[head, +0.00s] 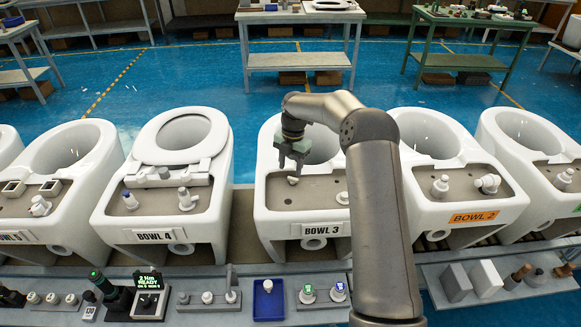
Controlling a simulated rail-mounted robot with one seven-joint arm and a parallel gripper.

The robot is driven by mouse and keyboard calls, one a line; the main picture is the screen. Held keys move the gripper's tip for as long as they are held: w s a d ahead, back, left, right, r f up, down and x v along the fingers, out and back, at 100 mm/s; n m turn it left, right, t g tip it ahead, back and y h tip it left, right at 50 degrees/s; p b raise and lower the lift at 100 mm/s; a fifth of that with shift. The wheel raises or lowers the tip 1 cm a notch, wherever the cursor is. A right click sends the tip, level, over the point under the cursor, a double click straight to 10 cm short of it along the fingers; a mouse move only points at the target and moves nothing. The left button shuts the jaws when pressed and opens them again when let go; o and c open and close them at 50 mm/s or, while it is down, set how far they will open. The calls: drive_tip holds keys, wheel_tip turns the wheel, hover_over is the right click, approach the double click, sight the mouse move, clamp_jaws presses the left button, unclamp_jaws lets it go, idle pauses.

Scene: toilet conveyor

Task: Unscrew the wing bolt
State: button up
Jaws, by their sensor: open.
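My gripper (291,166) points down over the grey deck of the toilet marked BOWL 3 (262,222). Its jaws are open. A small pale fitting (293,181) sits on the deck just below the fingertips. It looks like the wing bolt, but it is too small to make out its wings. The fingertips look slightly above it, and I cannot tell whether they touch it. A second white fitting (342,198) stands to the right on the same deck, partly hidden by my arm.
The BOWL 4 toilet (108,217) with a seat stands left and the BOWL 2 toilet (512,212) right. A front ledge carries a blue tray (268,314), a lit display (149,281), grey blocks (456,282) and several small parts. Workbenches (300,62) stand behind on the blue floor.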

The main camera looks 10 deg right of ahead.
drive_tip(key=m, duration=0.3)
drive_tip(key=m+b, duration=0.1)
drive_tip(key=m, duration=0.2)
drive_tip(key=shift+w+d+t+b, duration=0.15)
drive_tip(key=shift+d+t+b, duration=0.05)
drive_tip(key=shift+t+b, duration=0.1)
drive_tip(key=shift+f+m+b, duration=0.1)
drive_tip(key=shift+m+b, duration=0.4)
drive_tip(key=shift+m, duration=0.7)
drive_tip(key=m, duration=0.2)
drive_tip(key=shift+d+m+t+b, duration=0.15)
drive_tip(key=shift+m+t+b, duration=0.15)
drive_tip(key=shift+m+b, duration=0.1)
drive_tip(key=shift+d+m+b, duration=0.1)
drive_tip(key=shift+m+b, duration=0.3)
drive_tip(key=shift+m, duration=0.7)
drive_tip(key=shift+d+m+t, duration=0.1)
drive_tip(key=shift+m+t, duration=0.2)
drive_tip(key=shift+m, duration=1.2)
